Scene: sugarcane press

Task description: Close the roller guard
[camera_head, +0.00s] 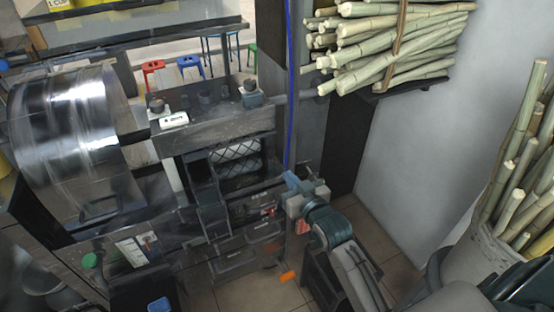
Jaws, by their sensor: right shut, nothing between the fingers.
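The sugarcane press (215,135) stands left of centre, with a heavy grey block across its top. Below the block is a dark opening, where a diamond-patterned mesh piece (236,153) shows. A dark panel (209,192) stands out at the opening's left side. I cannot tell for certain which of these is the roller guard. My right gripper (288,180) comes in from the lower right. It is shut and empty, at the right side of the press front, right of the opening. Whether it touches the press cannot be told. My left gripper is not in view.
A large shiny metal drum (72,135) stands at the left. Sugarcane stalks (385,45) lie on a rack at the upper right, and more stand in a bin (481,250) at the right. A small orange object (288,276) is near the tiled floor. Stools stand behind.

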